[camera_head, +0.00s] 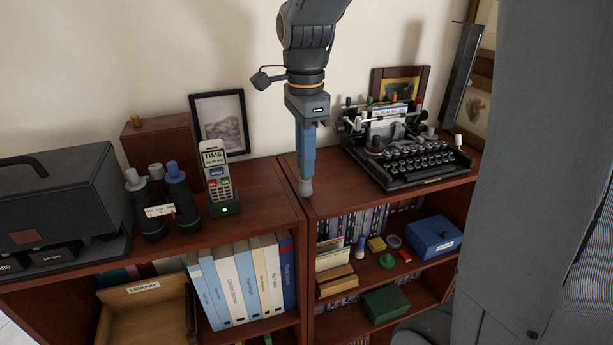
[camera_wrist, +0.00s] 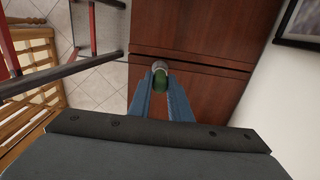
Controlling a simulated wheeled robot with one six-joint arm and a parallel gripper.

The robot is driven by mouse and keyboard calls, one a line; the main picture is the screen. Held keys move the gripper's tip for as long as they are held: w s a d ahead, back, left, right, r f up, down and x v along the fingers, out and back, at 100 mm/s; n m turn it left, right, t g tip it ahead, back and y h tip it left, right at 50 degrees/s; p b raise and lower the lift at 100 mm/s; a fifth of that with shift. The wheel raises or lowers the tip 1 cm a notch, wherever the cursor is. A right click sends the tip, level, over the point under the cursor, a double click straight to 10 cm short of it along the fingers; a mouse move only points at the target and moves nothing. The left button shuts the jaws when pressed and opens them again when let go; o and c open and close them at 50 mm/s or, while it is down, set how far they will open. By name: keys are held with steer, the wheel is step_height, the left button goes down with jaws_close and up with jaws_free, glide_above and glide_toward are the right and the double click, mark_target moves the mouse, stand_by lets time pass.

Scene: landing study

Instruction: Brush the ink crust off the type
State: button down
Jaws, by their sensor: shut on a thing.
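The black typewriter (camera_head: 425,165) stands on the right shelf top, with paper in its carriage and its type partly hidden. My gripper (camera_head: 307,172) points down over the shelf top, left of the typewriter and apart from it. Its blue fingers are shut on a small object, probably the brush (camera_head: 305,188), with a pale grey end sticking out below. In the wrist view the held brush (camera_wrist: 160,70) shows a green body and a grey end between the fingertips. I cannot tell whether its end touches the wood. Any ink crust is too small to make out.
A cordless phone (camera_head: 218,185) on its base, binoculars (camera_head: 170,205) and a grey case (camera_head: 60,200) stand on the left shelf top. Picture frames (camera_head: 220,122) lean behind. Small items and a blue box (camera_head: 433,235) fill the shelf below. The top around my gripper is clear.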

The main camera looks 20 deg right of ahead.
steer(key=shift+r+p, duration=2.15)
steer(key=shift+r, duration=0.25)
